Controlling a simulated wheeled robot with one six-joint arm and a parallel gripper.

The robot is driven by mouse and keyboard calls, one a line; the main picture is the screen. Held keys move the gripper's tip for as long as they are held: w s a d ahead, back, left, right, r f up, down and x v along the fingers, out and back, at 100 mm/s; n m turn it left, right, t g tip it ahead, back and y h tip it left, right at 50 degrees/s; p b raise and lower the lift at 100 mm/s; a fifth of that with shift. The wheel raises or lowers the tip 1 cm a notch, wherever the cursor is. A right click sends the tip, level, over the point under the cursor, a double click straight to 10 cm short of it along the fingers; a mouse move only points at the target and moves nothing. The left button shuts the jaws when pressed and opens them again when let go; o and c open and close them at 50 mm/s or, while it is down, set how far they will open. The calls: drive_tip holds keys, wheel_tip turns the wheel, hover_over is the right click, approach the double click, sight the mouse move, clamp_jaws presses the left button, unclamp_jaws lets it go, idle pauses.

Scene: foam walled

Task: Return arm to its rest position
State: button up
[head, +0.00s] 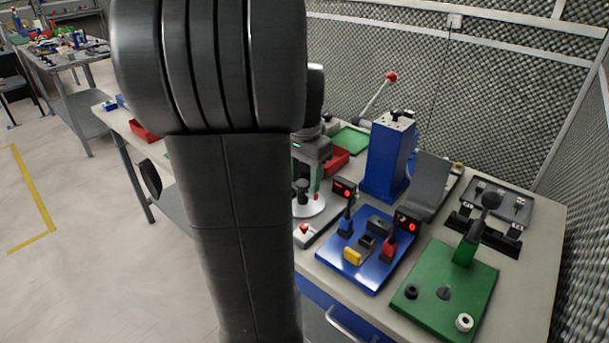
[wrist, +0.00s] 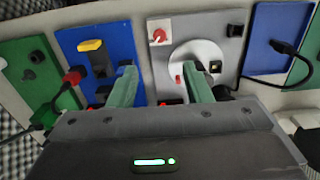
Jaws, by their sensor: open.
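My arm stands large in the left middle of the head view and hides part of the bench. My gripper (wrist: 160,88) shows in the wrist view with two green fingers spread apart and nothing between them. Its fingers point toward the blue board (wrist: 125,50) and the grey board (wrist: 200,25), and I cannot tell how high it is above them.
The workbench (head: 545,215) holds a blue board (head: 345,265), a green board (head: 440,315), a blue upright press (head: 390,155) with a red-knobbed lever, a red bin (head: 334,160) and a black tray (head: 500,205). Foam walls (head: 480,75) stand close behind. Open floor (head: 90,235) lies left.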

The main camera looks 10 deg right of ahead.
sight(305, 224)
wheel_tip(305, 224, down, 14)
drive_tip(key=shift+r+b, duration=0.1)
drive_tip(key=shift+b, duration=0.2)
idle(0.4)
drive_tip(key=shift+s, duration=0.1)
drive_tip(key=shift+n, duration=0.3)
drive_tip(key=n, duration=1.3)
drive_tip(key=shift+n+b, duration=0.4)
drive_tip(key=shift+n, duration=1.8)
